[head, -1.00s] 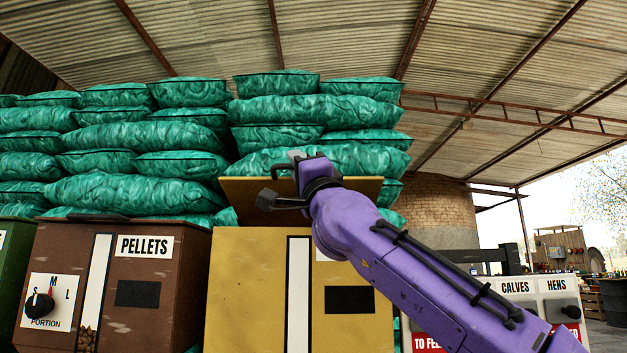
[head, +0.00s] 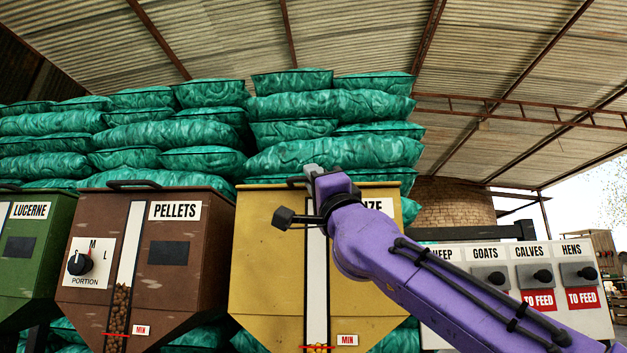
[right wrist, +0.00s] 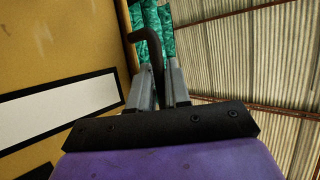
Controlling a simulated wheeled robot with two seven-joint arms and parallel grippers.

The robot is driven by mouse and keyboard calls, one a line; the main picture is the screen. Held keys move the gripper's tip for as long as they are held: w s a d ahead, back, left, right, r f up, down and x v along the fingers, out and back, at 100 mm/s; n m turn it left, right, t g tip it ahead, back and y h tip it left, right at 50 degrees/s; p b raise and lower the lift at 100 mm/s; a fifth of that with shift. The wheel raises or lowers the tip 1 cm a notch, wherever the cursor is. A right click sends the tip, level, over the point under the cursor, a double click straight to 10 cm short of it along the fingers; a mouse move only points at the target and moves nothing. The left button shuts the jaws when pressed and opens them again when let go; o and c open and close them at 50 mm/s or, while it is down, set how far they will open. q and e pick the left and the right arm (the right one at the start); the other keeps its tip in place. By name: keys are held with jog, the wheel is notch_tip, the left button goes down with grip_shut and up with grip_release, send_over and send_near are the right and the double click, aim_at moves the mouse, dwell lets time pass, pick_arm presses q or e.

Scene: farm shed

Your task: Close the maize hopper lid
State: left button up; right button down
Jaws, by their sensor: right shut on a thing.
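The yellow maize hopper (head: 268,240) stands in the middle of the head view, its label partly hidden by my right arm so that only its last letters show. Its lid (head: 378,184) shows only as a thin edge along the hopper's top and looks flat, or nearly so; a small gap cannot be ruled out. My right gripper (head: 311,172) is at the top front edge of the hopper. In the right wrist view its fingers (right wrist: 160,88) are shut on the dark bent lid handle (right wrist: 151,42). My left gripper is out of view.
The brown pellets hopper (head: 180,225) and green lucerne hopper (head: 40,235) stand to the left, lids down. Stacked green sacks (head: 335,107) rise behind. A panel with knobs (head: 575,252) is at the right, beyond my arm.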

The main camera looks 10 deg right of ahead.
jog(key=shift+w+a+f, duration=0.15)
jog(key=shift+f, duration=0.2)
jog(key=c, duration=1.4)
grip_release()
jog(key=shift+c, duration=0.2)
jog(key=shift+r, duration=0.1)
jog(key=shift+d, duration=0.2)
jog(key=b+v, duration=0.4)
jog(key=v, duration=0.6)
jog(key=shift+s+b, duration=0.35)
